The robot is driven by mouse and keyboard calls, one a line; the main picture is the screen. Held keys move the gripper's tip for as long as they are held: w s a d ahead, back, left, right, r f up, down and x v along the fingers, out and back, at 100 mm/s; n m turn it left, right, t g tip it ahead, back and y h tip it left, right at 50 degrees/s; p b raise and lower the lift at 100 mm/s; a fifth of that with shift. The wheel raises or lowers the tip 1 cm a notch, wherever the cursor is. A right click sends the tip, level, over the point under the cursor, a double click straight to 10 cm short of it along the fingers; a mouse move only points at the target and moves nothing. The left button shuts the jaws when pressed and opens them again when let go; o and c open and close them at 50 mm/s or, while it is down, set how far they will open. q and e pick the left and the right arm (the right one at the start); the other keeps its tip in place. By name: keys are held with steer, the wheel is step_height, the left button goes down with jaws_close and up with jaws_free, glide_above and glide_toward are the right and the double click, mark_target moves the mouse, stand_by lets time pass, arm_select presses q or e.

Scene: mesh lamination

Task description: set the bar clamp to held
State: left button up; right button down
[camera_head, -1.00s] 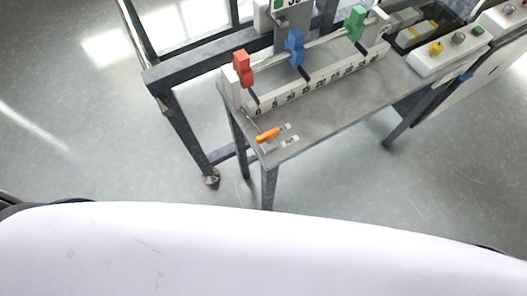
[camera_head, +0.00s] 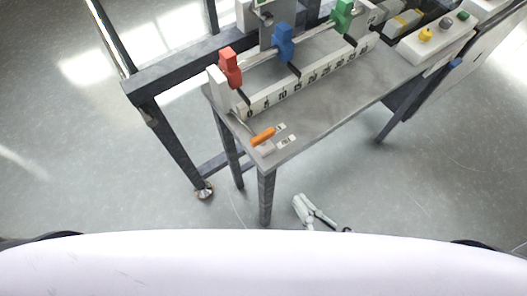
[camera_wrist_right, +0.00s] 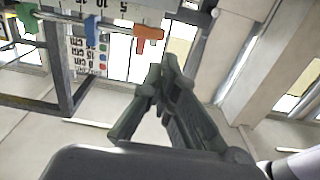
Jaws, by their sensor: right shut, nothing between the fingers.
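An orange handle (camera_head: 263,136), which looks like the bar clamp's lever, lies at the near left corner of the grey table (camera_head: 330,112). Two small white labels (camera_head: 286,141) lie beside it; their words are too small to read. My right gripper (camera_head: 299,199) is shut and empty, below and in front of the table edge, apart from the handle. It also shows in the right wrist view (camera_wrist_right: 165,78), with nothing between its fingers. My left gripper is not in view.
Red (camera_head: 230,68), blue (camera_head: 283,43) and green (camera_head: 342,15) blocks sit along a rail behind a numbered white scale (camera_head: 310,76). A white button box (camera_head: 436,42) stands at the right. A dark metal frame (camera_head: 170,78) stands at the left. The floor in front is clear.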

mark_target(257, 145)
steer(key=shift+w, duration=0.1)
steer(key=p+x, duration=0.2)
steer(key=x, duration=1)
steer(key=shift+w+a+r, duration=0.1)
steer(key=shift+w+a, duration=0.1)
steer(key=shift+w, duration=0.05)
steer(key=shift+w+a, duration=0.35)
steer(key=shift+w, duration=0.15)
steer(key=shift+p, duration=0.35)
